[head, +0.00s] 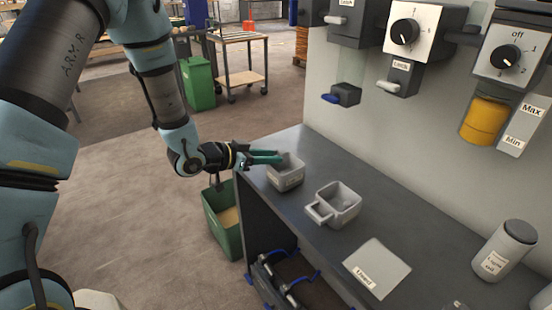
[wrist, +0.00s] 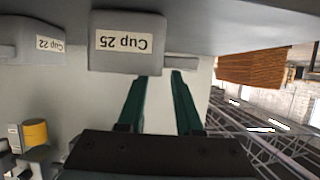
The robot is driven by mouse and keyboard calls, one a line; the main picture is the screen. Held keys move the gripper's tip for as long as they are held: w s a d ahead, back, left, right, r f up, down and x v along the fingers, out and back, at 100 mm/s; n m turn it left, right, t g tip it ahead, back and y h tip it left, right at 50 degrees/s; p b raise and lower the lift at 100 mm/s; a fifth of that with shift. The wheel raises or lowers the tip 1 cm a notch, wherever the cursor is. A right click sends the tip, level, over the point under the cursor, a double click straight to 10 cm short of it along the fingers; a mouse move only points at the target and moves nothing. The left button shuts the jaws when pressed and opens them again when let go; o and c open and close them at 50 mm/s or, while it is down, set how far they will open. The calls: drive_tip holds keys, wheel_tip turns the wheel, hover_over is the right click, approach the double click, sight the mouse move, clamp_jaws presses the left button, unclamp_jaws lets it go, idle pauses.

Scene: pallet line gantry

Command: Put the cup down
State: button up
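A grey square cup labelled Cup 25 (head: 290,180) stands upright on the dark counter (head: 395,218). The wrist view shows it upside down, with the label on its side (wrist: 125,42). My gripper (head: 270,157) is at the cup's far left, with its green fingers level with the rim. In the wrist view my gripper (wrist: 160,76) has its fingers apart, with pale wall showing between them. The fingertips are close to the cup's edge; I cannot tell if they touch it. A short grey piece (wrist: 181,63), perhaps its handle, shows by the right fingertip.
A second grey cup (head: 341,206) with a handle stands nearby; its label reads Cup 22 in the wrist view (wrist: 40,45). A white labelled card (head: 376,267) and a lidded jar (head: 505,252) are nearer. Dispensers with knobs (head: 412,28) hang above. A green bin (head: 224,218) stands below.

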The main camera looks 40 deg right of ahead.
drive_tip(key=s+b+v, duration=0.1)
drive_tip(key=b+v, duration=0.1)
drive_tip(key=v, duration=0.7)
drive_tip(key=w+a+n+t+y, duration=0.7)
drive_tip(key=w+a, duration=0.7)
drive_tip(key=a, duration=0.3)
drive_tip(key=s+a+r+n+y, duration=0.15)
drive_tip(key=a+n+y, duration=0.35)
drive_tip(key=a, duration=0.7)
drive_tip(key=s+a+r+n+g+y, duration=0.1)
drive_tip(key=s+a+r+n+g, duration=0.2)
drive_tip(key=s+a, duration=0.4)
drive_tip(key=shift+s+a+n+g, duration=0.15)
drive_tip(key=shift+s+n+g, duration=0.65)
drive_tip(key=shift+s+n, duration=0.4)
